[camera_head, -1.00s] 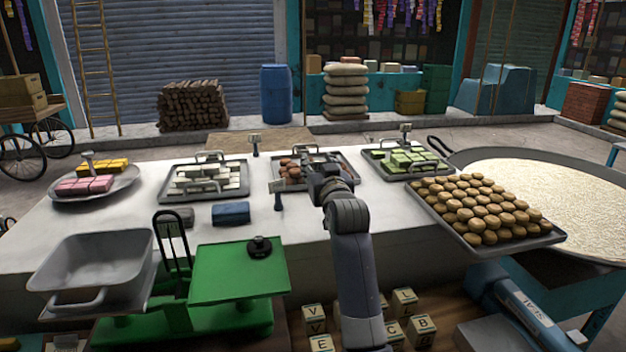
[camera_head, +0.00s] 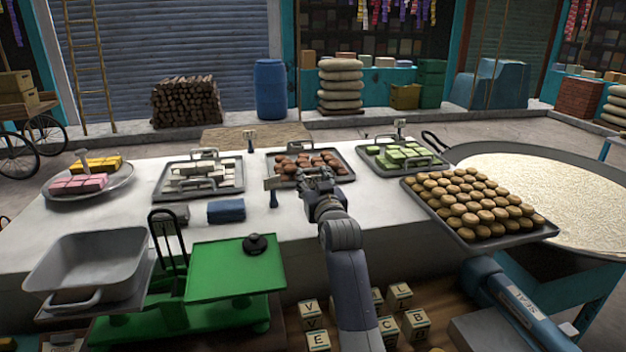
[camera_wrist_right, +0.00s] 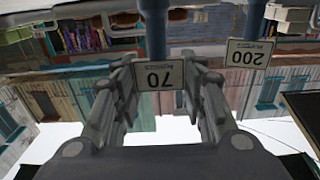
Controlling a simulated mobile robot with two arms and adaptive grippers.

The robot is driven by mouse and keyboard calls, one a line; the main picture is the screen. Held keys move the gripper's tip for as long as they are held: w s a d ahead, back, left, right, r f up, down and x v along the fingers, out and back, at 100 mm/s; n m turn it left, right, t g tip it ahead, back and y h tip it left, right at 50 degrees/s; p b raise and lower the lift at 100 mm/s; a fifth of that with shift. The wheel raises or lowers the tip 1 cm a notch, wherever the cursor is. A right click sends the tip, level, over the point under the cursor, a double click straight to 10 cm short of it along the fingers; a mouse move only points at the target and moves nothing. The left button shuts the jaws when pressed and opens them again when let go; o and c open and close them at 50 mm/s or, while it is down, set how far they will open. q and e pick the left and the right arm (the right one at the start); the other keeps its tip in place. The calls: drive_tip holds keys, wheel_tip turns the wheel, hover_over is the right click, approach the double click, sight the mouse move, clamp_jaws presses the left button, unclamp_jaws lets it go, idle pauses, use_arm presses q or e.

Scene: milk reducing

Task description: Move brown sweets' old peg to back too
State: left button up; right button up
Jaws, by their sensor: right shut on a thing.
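The brown sweets (camera_head: 308,160) lie on a metal tray (camera_head: 345,178) at the middle of the white counter. My right gripper (camera_head: 316,178) is at this tray's front edge. In the right wrist view my right gripper (camera_wrist_right: 160,85) is shut on a price peg (camera_wrist_right: 155,35) with a card reading 70, seen upside down between the fingers. A second blue peg (camera_head: 272,197) stands just left of the gripper, in front of the tray. The wrist view shows a 200 card (camera_wrist_right: 249,53) beside the held peg. My left gripper is out of view.
White sweets' tray (camera_head: 160,190) is left, green sweets' tray (camera_head: 440,168) right. Other pegs stand behind the white tray (camera_head: 250,140) and green tray (camera_head: 400,129). A blue cloth (camera_head: 227,211) and a green scale (camera_head: 235,275) are nearer me. A biscuit tray (camera_head: 470,238) is right.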

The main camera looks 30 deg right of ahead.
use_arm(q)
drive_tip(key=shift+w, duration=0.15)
use_arm(e)
drive_tip(key=shift+f, duration=0.2)
drive_tip(key=o, duration=1)
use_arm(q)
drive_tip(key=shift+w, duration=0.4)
use_arm(e)
drive_tip(key=shift+o, duration=0.7)
drive_tip(key=shift+f, duration=0.1)
drive_tip(key=shift+r, duration=0.55)
drive_tip(key=shift+s+a+p, duration=0.15)
drive_tip(key=shift+s+p, duration=0.15)
drive_tip(key=shift+p, duration=0.3)
drive_tip(key=p+v, duration=0.4)
drive_tip(key=v, duration=0.6)
drive_tip(key=shift+r, duration=0.15)
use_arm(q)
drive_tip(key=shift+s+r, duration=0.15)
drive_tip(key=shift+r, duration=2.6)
use_arm(e)
drive_tip(key=shift+s+a, duration=0.1)
drive_tip(key=shift+s, duration=0.55)
